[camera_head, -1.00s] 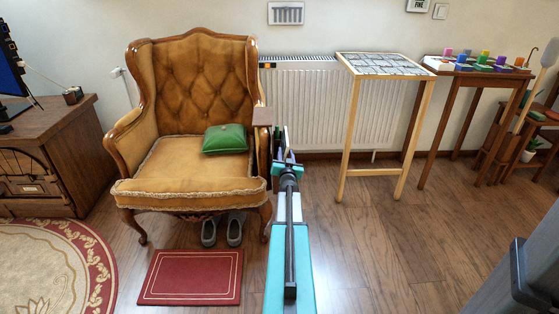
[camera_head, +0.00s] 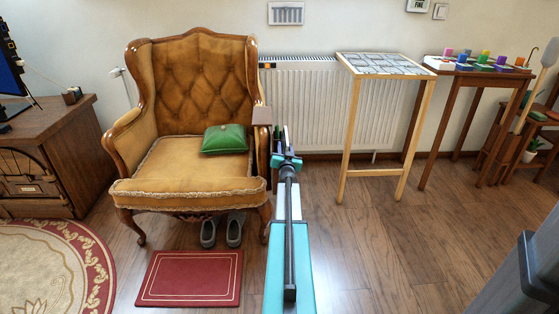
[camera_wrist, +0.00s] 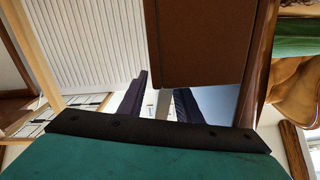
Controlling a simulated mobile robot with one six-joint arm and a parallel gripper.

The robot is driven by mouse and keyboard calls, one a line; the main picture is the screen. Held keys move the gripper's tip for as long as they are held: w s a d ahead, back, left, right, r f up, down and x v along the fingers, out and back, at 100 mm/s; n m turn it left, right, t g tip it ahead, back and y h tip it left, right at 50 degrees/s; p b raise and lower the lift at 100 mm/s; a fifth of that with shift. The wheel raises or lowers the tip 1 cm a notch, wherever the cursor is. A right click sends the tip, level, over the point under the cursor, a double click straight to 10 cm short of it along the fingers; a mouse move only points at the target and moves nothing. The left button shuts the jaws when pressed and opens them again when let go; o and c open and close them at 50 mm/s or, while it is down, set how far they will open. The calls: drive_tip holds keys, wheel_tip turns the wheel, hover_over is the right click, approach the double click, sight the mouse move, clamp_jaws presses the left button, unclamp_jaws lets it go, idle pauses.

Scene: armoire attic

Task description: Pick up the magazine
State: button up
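I cannot make out the magazine for certain. A brown panel (camera_head: 262,116) hangs at the right arm of the armchair; it fills the upper middle of the wrist view (camera_wrist: 197,42). A pale blue-grey flat surface (camera_wrist: 218,103) shows below that panel, beside my right finger; it may be the magazine. My gripper (camera_head: 281,143) is beside the chair's right side, close to the panel. In the wrist view its two dark fingers (camera_wrist: 160,104) stand apart, with a pale strip visible between them. I see no contact with it.
The tufted armchair (camera_head: 190,178) holds a green cushion (camera_head: 225,139). A white radiator (camera_head: 320,110) stands behind my gripper. A light wooden table (camera_head: 346,145) is to the right.

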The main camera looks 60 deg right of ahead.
clamp_jaws()
drive_tip(key=shift+s, duration=0.1)
idle(1.4)
